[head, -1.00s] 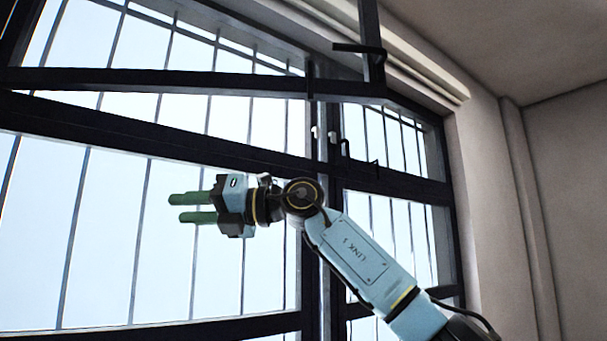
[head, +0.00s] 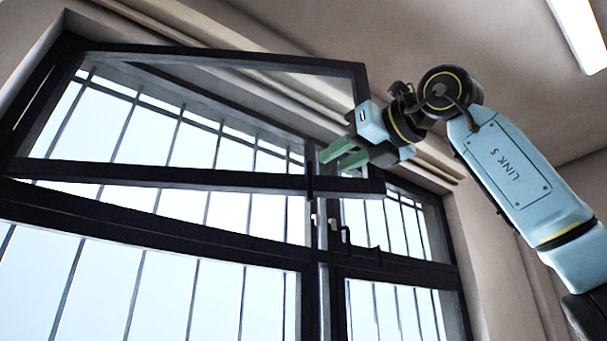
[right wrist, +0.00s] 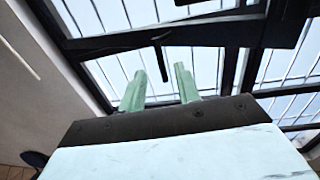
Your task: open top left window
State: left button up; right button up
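The top left window (head: 180,178) is a dark-framed sash that stands swung out from its frame towards me, its free edge on the right. My right gripper (head: 337,158) has green fingers and is at that free edge, overlapping it in the head view. Contact cannot be told, and the sash's handle is hidden there. In the right wrist view the fingers (right wrist: 160,80) are apart with a gap between them. A short dark bar (right wrist: 161,62) shows beyond the gap; I cannot tell whether it is the handle. My left gripper is not in view.
A large lower left window (head: 150,222) and narrower right windows (head: 395,215) with a black handle (head: 346,234) are below and beside it. Vertical bars stand behind the panes. The ceiling (head: 460,40) and a lamp (head: 577,32) are above my right arm.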

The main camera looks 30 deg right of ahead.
aim_at(312, 174)
jog(key=w+p, duration=0.1)
jog(key=w, duration=0.2)
jog(key=w+a+p, duration=0.1)
jog(key=w, duration=0.2)
jog(key=w+p, duration=0.1)
jog(key=w, duration=0.3)
jog(key=shift+a, duration=0.35)
grip_shut()
